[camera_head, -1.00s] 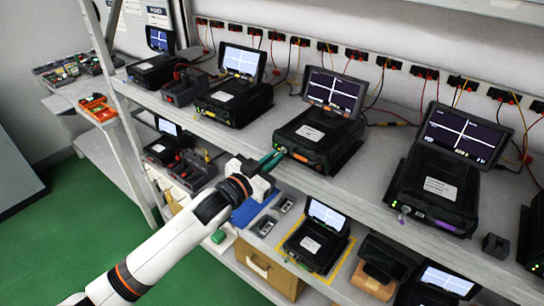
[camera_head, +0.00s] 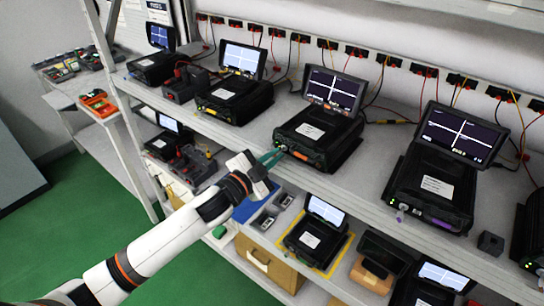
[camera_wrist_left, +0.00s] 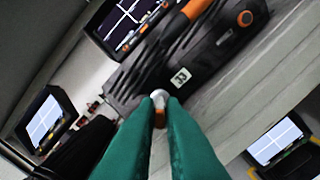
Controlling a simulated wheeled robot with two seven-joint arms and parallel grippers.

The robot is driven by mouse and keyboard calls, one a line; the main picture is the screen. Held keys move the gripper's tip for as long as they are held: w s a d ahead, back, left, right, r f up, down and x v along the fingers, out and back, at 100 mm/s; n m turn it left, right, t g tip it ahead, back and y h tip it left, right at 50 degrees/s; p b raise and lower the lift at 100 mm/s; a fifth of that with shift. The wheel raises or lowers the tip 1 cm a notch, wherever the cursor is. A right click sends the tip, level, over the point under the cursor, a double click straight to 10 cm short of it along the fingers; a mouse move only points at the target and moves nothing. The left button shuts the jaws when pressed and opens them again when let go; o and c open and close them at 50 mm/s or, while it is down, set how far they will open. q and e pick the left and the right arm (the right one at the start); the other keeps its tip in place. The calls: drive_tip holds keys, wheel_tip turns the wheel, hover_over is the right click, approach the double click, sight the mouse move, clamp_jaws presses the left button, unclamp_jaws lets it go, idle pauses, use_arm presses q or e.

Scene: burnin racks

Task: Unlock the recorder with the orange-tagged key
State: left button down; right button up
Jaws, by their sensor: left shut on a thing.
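The recorder with an orange front strip (camera_head: 320,135) sits on the upper shelf, its tilted screen lit. It also shows in the left wrist view (camera_wrist_left: 225,50), with a white label. My left gripper (camera_head: 272,159) has green fingers and is at the recorder's front left corner. In the left wrist view its fingertips (camera_wrist_left: 160,100) are shut on a small silver-white piece with orange on it, which looks like the orange-tagged key (camera_wrist_left: 159,108). The fingers hide most of the key, and I cannot tell whether its tip is in the lock. My right gripper is out of view.
A recorder with a purple strip (camera_head: 435,188) stands to the right and one with a yellow strip (camera_head: 235,98) to the left. The lower shelf holds another recorder (camera_head: 312,240) on a yellow-edged mat. An orange tray (camera_head: 98,103) is at the far left.

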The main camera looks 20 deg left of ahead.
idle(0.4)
use_arm(q)
drive_tip(key=c, duration=1.9)
unclamp_jaws()
drive_tip(key=shift+s, duration=0.1)
drive_tip(key=b+v, duration=0.3)
drive_tip(key=v, duration=0.8)
drive_tip(key=shift+s, duration=0.4)
drive_tip(key=shift+a, duration=0.1)
